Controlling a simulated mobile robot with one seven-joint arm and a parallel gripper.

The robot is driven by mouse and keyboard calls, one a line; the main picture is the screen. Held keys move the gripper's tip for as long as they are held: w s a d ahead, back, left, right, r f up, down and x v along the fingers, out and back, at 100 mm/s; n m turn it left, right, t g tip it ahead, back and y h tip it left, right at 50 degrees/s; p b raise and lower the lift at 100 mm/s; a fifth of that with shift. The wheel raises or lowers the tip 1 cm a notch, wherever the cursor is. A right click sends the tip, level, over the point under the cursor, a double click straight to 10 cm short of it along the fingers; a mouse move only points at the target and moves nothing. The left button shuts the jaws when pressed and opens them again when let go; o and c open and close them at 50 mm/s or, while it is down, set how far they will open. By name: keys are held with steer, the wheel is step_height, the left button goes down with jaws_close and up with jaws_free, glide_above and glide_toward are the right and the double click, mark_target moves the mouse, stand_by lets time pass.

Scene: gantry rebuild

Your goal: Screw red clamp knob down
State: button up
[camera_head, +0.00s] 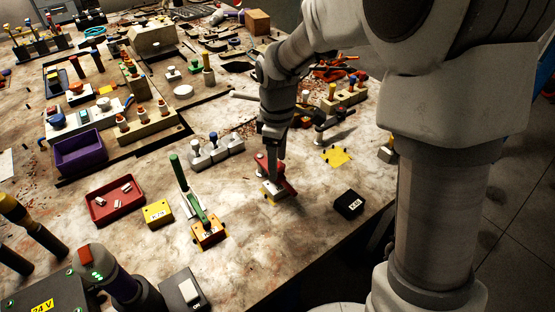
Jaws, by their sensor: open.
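A red clamp (288,188) stands near the front edge of the workbench, with a pale block (270,193) beneath it. My gripper (275,165) comes down from above right onto this clamp, with its fingers at the clamp's top. The fingers are small and dark here; they read as open, and I cannot tell whether they touch the clamp. The knob itself cannot be made out and may be hidden behind the gripper.
A green-handled clamp on an orange block (209,233) stands left of the red clamp. A black labelled box (349,204) is to the right. A red tray (115,201), a yellow block (157,214) and grey knobbed blocks (215,151) are nearby. Bare bench (245,265) lies in front.

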jaws_close()
steer(key=shift+m+p, duration=0.35)
steer(key=shift+m, duration=1.85)
jaws_free()
step_height(320, 180, up, 18)
steer(key=p, duration=0.2)
steer(key=shift+f+p, duration=0.25)
steer(key=shift+p, duration=0.05)
